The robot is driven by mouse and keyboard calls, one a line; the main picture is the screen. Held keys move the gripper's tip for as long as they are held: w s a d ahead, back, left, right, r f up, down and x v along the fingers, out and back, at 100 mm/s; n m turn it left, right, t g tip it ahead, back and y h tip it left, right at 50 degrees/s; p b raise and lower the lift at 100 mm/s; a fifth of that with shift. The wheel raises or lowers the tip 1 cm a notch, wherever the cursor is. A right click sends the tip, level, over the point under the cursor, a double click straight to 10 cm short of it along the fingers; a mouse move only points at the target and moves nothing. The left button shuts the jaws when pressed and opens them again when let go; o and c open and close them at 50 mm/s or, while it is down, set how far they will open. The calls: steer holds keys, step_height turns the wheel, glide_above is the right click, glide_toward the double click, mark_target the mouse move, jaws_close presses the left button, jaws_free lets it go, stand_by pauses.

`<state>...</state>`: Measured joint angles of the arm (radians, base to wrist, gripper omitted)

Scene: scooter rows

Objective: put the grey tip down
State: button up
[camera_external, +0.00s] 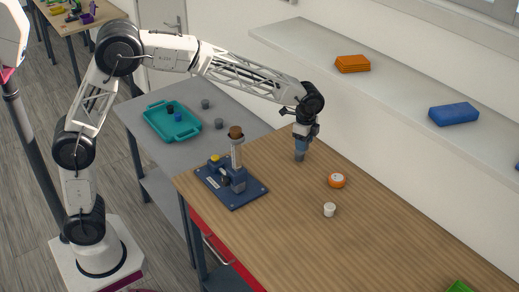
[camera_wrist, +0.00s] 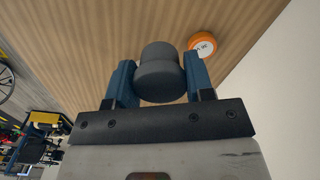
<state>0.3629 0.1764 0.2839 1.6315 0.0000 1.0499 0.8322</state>
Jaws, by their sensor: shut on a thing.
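My gripper (camera_external: 300,150) is over the back part of the wooden table (camera_external: 400,240). Its blue fingers are shut on the grey tip (camera_wrist: 160,72), a rounded dark grey piece that shows between them in the wrist view. In the external view the grey tip (camera_external: 299,156) shows below the fingers, close to the tabletop. I cannot tell whether it touches the wood.
A blue fixture (camera_external: 232,185) with a brown-topped post is to the left. A teal tray (camera_external: 172,122) and grey pieces (camera_external: 219,124) are on the grey table. The right tabletop is mostly clear.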

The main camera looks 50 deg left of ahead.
stand_by(0.4)
steer(key=a+f+n, duration=0.1)
steer(key=a+f, duration=0.3)
steer(key=a, duration=0.4)
steer(key=a+f+n, duration=0.1)
steer(key=a+f, duration=0.3)
steer(key=a, duration=0.5)
steer(key=a+f+n, duration=0.1)
steer(key=a+f, duration=0.3)
steer(key=a, duration=0.5)
steer(key=shift+s+a+f, duration=0.1)
steer(key=shift+s+a, duration=0.05)
steer(key=shift+s, duration=0.2)
steer(key=s+a+f+n, duration=0.1)
steer(key=s+a+f, duration=0.3)
steer(key=a, duration=0.3)
steer(key=s+a+f+n, duration=0.1)
steer(key=s+a+f, duration=0.3)
steer(key=a, duration=0.4)
steer(key=s+a+f+n, duration=0.1)
steer(key=s+a+f, duration=0.3)
steer(key=a, duration=0.4)
steer(key=shift+f, duration=0.25)
steer(key=shift+w, duration=0.1)
